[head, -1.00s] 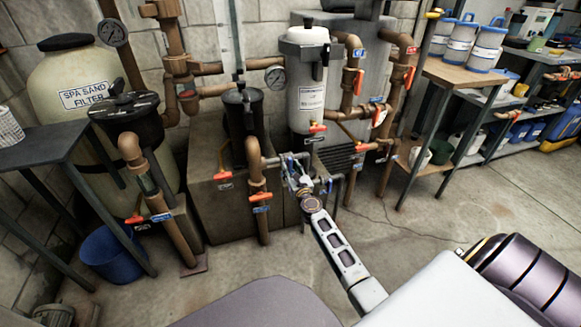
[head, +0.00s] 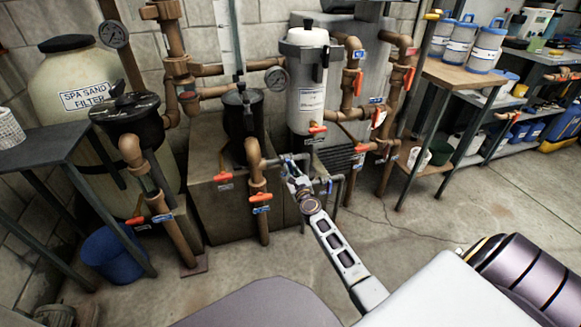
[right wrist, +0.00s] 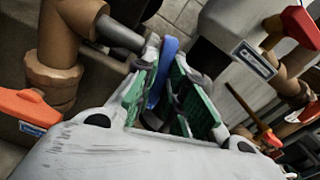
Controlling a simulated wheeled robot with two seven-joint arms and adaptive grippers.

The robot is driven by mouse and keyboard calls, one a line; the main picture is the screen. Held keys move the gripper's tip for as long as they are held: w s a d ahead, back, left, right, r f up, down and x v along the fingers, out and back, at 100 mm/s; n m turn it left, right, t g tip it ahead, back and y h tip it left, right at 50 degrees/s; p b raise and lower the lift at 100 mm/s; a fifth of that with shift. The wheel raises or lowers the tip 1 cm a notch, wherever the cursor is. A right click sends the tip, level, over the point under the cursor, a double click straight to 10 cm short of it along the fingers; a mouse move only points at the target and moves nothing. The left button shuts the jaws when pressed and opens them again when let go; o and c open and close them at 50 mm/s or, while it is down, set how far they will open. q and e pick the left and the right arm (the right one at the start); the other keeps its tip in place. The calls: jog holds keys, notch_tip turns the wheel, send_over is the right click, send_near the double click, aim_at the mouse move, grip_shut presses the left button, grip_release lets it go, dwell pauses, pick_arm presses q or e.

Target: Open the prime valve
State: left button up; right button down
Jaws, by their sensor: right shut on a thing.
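My right gripper (head: 291,170) reaches the small grey pipework between the brown pipes, below the white cylindrical filter (head: 311,95). In the right wrist view its green-padded fingers are closed around a blue valve handle (right wrist: 167,58). The handle stands upright between the pads, beside a grey pipe (right wrist: 120,36) that joins a brown fitting. Its lower part is hidden by the fingers. No label on this valve is readable, so I cannot confirm its name. My left gripper is out of view.
Brown pipes with orange handles (head: 260,197) stand close to the left of the gripper. A second small blue handle (head: 328,187) is just to its right. A wooden bench (head: 455,75) stands at the right. The concrete floor (head: 420,225) is clear at right.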

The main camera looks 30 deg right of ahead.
jog(key=n+p, duration=0.1)
jog(key=n, duration=0.3)
jog(key=n+p, duration=0.1)
jog(key=n, duration=0.2)
jog(key=n+p, duration=0.1)
jog(key=n, duration=0.1)
jog(key=shift+n, duration=0.3)
jog(key=shift+n+p, duration=0.6)
jog(key=shift+n, duration=0.5)
jog(key=shift+n+p, duration=0.3)
jog(key=shift+n, duration=0.6)
jog(key=shift+n+p, duration=0.4)
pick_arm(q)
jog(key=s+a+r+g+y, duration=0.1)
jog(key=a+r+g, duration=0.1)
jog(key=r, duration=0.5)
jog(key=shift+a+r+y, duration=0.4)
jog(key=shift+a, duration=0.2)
pick_arm(e)
jog(key=shift+n, duration=0.7)
